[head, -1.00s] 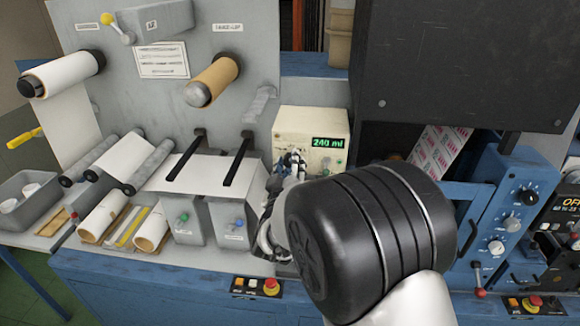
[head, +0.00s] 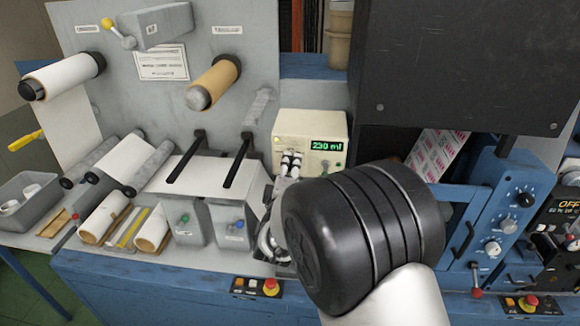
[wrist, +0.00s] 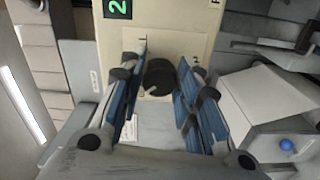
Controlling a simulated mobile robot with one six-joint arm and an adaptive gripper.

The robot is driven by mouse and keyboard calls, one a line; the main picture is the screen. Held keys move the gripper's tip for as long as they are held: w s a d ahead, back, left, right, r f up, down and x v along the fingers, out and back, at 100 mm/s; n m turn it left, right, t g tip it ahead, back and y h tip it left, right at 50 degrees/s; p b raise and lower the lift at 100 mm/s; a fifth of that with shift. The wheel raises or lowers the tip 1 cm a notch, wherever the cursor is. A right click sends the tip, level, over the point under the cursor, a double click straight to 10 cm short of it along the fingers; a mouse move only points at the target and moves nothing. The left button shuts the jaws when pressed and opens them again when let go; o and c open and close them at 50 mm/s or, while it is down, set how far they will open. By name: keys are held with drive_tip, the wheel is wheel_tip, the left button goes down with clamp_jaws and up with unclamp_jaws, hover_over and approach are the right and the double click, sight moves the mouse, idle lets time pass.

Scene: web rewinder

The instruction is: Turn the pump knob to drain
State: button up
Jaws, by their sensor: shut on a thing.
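The pump is a cream box (head: 312,128) with a green display reading 230 ml in the head view. Its front panel (wrist: 180,45) fills the upper middle of the wrist view. The black pump knob (wrist: 160,76) sits on that panel, with a pale mark on its lower edge. My gripper (wrist: 158,84) is shut on the knob, one blue-padded finger on each side. In the head view my gripper (head: 290,162) is at the pump's left front and hides the knob. The small letters around the knob are too blurred to read.
My black arm joint covers the middle right of the head view. A dark cover (head: 455,65) and a blue control panel (head: 505,215) stand to the right.

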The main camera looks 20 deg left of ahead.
drive_tip(key=shift+n, duration=0.3)
drive_tip(key=o, duration=1.1)
drive_tip(key=shift+c, duration=0.2)
drive_tip(key=v, duration=1.2)
